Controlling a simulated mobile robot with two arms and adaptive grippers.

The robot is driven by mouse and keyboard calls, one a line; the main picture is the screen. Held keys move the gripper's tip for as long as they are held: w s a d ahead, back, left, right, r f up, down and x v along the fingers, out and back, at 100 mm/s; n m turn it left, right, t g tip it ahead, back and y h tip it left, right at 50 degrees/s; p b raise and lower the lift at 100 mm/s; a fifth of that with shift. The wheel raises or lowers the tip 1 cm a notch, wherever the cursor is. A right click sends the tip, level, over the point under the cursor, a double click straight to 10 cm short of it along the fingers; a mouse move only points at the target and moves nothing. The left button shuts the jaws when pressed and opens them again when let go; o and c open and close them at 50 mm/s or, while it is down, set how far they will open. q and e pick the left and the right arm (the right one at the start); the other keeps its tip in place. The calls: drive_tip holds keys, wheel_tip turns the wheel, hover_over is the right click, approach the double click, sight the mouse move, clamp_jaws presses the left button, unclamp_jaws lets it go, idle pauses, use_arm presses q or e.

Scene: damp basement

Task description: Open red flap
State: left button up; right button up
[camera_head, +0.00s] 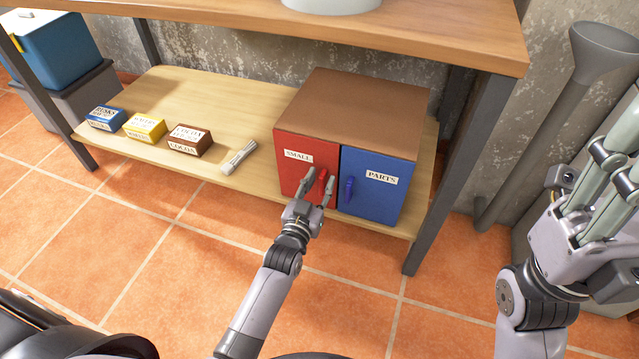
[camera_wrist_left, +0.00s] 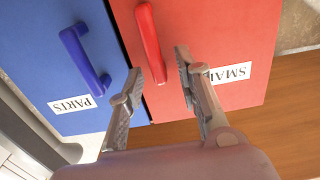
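The red flap (camera_head: 300,162) is the left door of a brown cabinet (camera_head: 355,105) on the lower shelf. It is closed and has a label reading SMALL. Its red handle (camera_head: 323,178) is near the edge beside the blue door. In the left wrist view the red flap (camera_wrist_left: 215,40) fills the right side, with its handle (camera_wrist_left: 151,42) upright. My left gripper (camera_head: 320,179) is open in front of the red flap. Its fingers (camera_wrist_left: 160,72) stand on either side of the handle's lower end, apart from each other. My right gripper (camera_head: 606,150) is raised at the right, with its fingertips unclear.
The blue door (camera_head: 372,187), labelled PARTS, is beside the red flap with a blue handle (camera_head: 349,188). A table leg (camera_head: 462,170) stands right.

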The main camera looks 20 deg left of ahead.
use_arm(q)
clamp_jaws()
idle(0.7)
